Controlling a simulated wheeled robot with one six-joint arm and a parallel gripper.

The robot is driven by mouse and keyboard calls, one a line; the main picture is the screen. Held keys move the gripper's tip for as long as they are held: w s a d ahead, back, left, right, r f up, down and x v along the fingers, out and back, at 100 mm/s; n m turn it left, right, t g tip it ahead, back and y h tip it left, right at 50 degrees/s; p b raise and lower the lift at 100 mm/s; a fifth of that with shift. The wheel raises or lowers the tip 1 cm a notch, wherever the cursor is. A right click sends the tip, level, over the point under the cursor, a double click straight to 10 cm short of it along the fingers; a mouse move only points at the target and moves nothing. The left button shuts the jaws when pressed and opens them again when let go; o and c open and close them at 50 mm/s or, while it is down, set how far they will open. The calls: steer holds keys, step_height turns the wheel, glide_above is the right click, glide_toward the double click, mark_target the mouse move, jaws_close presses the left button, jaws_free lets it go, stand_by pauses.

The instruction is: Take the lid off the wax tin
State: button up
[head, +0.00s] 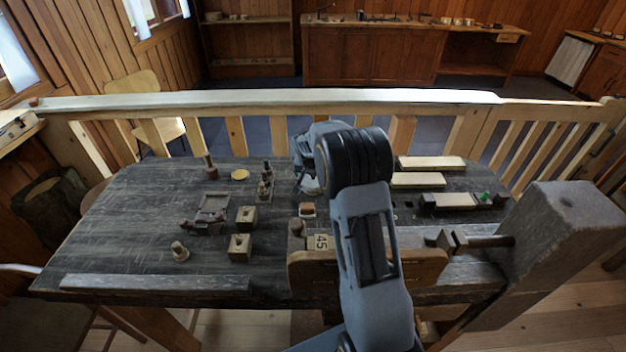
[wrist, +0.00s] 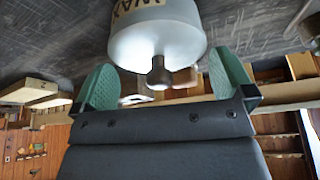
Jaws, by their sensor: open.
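The wax tin (wrist: 147,12) shows at the top of the wrist view, with dark WAX lettering on a tan label. Its pale grey lid (wrist: 160,42) is on it, and a dark round knob (wrist: 158,76) sticks out of the lid toward my gripper. My gripper (wrist: 168,75) is open, with one green finger on each side of the knob and a clear gap to it on both sides. In the head view my arm covers most of this spot; a pale patch (head: 310,184) below my wrist may be the tin.
The dark workbench (head: 130,230) carries two wooden blocks with holes (head: 240,246), a small tray (head: 212,207), a yellow disc (head: 240,175) and pale boards (head: 430,163). A wooden railing (head: 270,97) runs behind. The bench's left part is mostly free.

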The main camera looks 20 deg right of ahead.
steer(key=c, duration=0.6)
